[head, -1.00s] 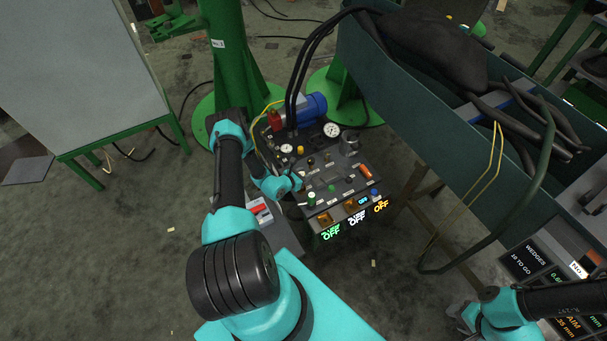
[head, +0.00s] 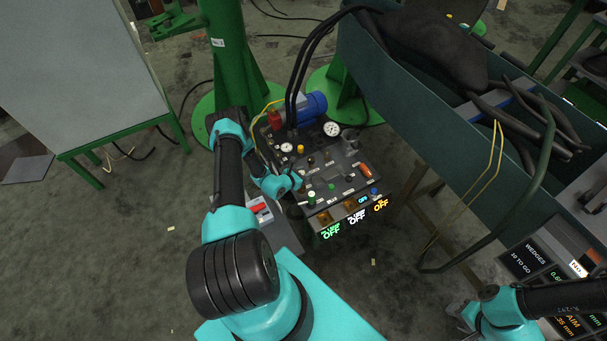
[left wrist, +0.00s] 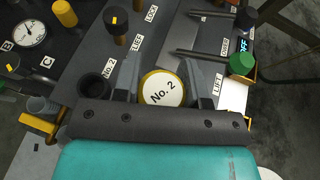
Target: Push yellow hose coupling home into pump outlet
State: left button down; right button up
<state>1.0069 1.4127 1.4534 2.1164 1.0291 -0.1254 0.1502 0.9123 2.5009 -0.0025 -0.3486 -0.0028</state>
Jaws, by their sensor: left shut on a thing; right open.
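In the left wrist view the yellow hose coupling (left wrist: 162,90) shows as a yellow-rimmed round cap with a white face marked "No. 2". My left gripper (left wrist: 162,75) is shut on it, one grey finger on each side. The coupling is over the pump's dark panel (left wrist: 75,38); its lower end is hidden, so I cannot tell how deep it sits. A dark round port (left wrist: 94,87) lies just left of the fingers. In the head view my left wrist is at the left side of the pump unit (head: 338,184). My right gripper (head: 458,312) is open, low at the right, away from the pump.
A yellow knob (left wrist: 65,13), a black knob with a yellow mark (left wrist: 115,19), a green knob (left wrist: 241,65) and a gauge (left wrist: 29,34) stand around the gripper. A large green trough (head: 400,90) with dark hoses lies right of the pump. A display panel (head: 545,262) is near the right arm.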

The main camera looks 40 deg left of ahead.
pick_arm(q)
jog(key=shift+f, duration=1.9)
dwell(0.5)
jog(key=c, duration=0.6)
grip_release()
jog(key=v, duration=1.7)
jog(key=shift+s, duration=0.2)
